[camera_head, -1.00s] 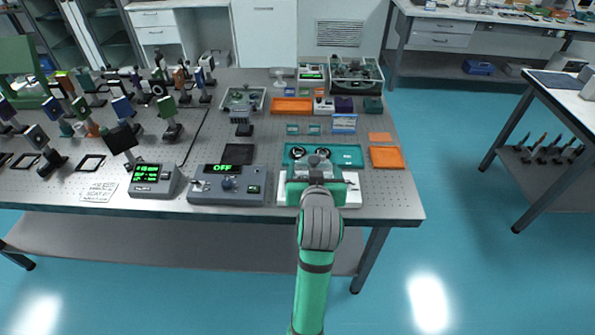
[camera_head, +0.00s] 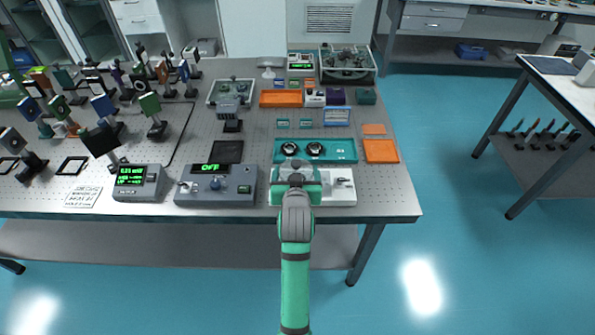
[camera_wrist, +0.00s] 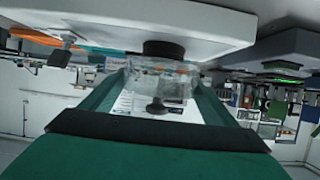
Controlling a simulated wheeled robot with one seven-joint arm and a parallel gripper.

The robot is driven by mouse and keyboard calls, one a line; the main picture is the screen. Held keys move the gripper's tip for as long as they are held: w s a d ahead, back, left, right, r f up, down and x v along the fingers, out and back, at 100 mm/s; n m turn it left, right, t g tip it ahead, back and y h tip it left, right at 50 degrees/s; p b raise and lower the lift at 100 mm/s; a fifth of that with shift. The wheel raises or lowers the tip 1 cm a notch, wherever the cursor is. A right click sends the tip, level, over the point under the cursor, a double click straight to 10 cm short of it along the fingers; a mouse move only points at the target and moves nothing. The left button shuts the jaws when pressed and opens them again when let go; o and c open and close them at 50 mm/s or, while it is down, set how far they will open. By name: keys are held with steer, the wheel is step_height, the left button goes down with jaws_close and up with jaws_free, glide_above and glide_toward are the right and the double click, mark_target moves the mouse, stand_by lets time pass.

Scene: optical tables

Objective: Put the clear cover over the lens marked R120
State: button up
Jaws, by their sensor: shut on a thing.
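My gripper (camera_head: 297,172) is over the left part of a white block (camera_head: 342,198) at the front of the table. In the wrist view its green fingers (camera_wrist: 158,95) are shut on the clear cover (camera_wrist: 150,78), a see-through piece with a dark knob. A short black round part (camera_wrist: 163,49) shows at the cover's far end, against a pale surface; I cannot tell whether they touch. Two black-ringed round pieces, left (camera_head: 289,149) and right (camera_head: 315,150), sit in a teal tray (camera_head: 345,152) just behind. No R120 marking is readable.
A grey control box (camera_head: 215,187) reading OFF stands left of the white block, with a smaller display box (camera_head: 138,183) beyond. Optical mounts crowd the table's left. A small metal part (camera_head: 343,182) is on the block's right.

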steer(key=shift+d+f, duration=0.1)
steer(key=shift+f, duration=0.6)
steer(key=o, duration=1)
steer(key=shift+o, duration=0.2)
steer(key=shift+r, duration=0.1)
